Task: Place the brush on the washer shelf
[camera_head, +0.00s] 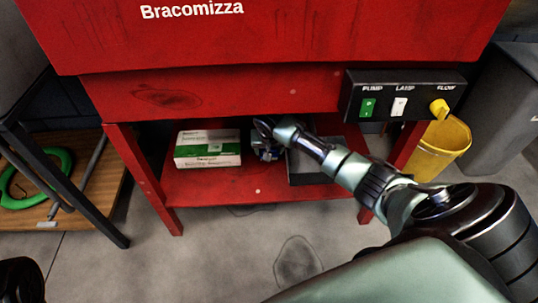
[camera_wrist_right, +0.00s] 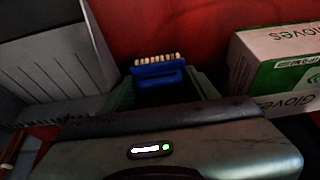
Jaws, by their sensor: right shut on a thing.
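The blue brush (camera_wrist_right: 158,77) with pale bristles is between the fingers of my right gripper (camera_wrist_right: 163,88) in the right wrist view. The gripper is shut on it. In the head view my right arm reaches from the right under the red washer (camera_head: 215,95), with the right gripper (camera_head: 268,138) over the red washer shelf (camera_head: 205,187). A small blue patch shows near the gripper, mostly hidden by the arm. I cannot tell whether the brush touches the shelf.
A green and white glove box (camera_head: 208,150) stands on the shelf left of the gripper; it also shows in the right wrist view (camera_wrist_right: 275,65). A dark grey tray (camera_head: 308,172) lies to the right. A yellow bin (camera_head: 440,150) stands outside the right leg. The shelf's front left is clear.

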